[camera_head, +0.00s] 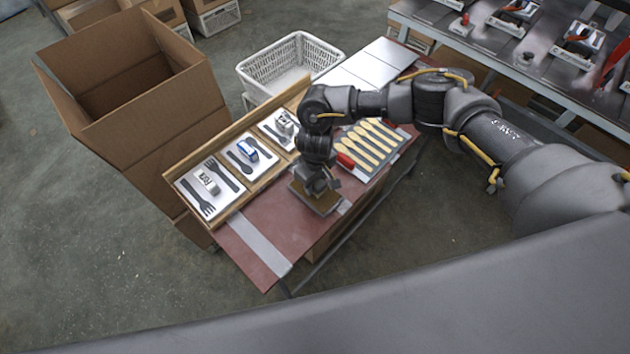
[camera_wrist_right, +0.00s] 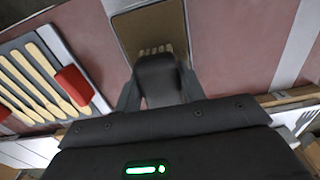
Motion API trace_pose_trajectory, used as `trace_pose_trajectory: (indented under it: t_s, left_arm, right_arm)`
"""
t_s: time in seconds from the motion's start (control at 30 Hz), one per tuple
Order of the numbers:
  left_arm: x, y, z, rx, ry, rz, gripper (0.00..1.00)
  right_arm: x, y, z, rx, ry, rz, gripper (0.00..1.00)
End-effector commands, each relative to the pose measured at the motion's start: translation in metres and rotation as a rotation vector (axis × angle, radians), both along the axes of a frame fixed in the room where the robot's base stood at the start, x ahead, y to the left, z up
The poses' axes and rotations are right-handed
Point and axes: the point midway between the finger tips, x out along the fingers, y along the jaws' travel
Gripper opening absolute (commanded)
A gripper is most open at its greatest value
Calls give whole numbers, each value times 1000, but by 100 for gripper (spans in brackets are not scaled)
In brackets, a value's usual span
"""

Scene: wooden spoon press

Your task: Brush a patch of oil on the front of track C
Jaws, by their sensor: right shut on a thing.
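My right gripper (camera_head: 326,187) points down over a shallow brown-lined tray (camera_head: 317,208) on the reddish table. In the right wrist view the gripper (camera_wrist_right: 158,82) is shut on a dark thing, seemingly a brush, with pale bristle-like strands (camera_wrist_right: 155,50) at its tip. The strands show against the brown floor of the tray (camera_wrist_right: 130,22); I cannot tell whether they touch it. A grey strip (camera_head: 252,240) crosses the red table at its near left end and also shows in the right wrist view (camera_wrist_right: 302,45). No track letter is readable. My left gripper is out of view.
Several wooden spoons (camera_head: 374,141) and a red thing (camera_head: 345,160) lie on a grey board beside the tray. A wooden rack (camera_head: 226,211) with cutlery cards borders the table. A cardboard box (camera_head: 150,127) and white basket (camera_head: 291,62) stand behind.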

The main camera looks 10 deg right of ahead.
Motion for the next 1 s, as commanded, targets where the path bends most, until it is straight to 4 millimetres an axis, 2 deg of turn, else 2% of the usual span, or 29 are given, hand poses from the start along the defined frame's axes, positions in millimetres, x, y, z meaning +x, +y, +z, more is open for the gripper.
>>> trace_pose_trajectory:
  t_s: [1.0]
  left_arm:
    - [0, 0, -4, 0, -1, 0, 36]
  right_arm:
    - [0, 0, -9, 0, 0, 0, 22]
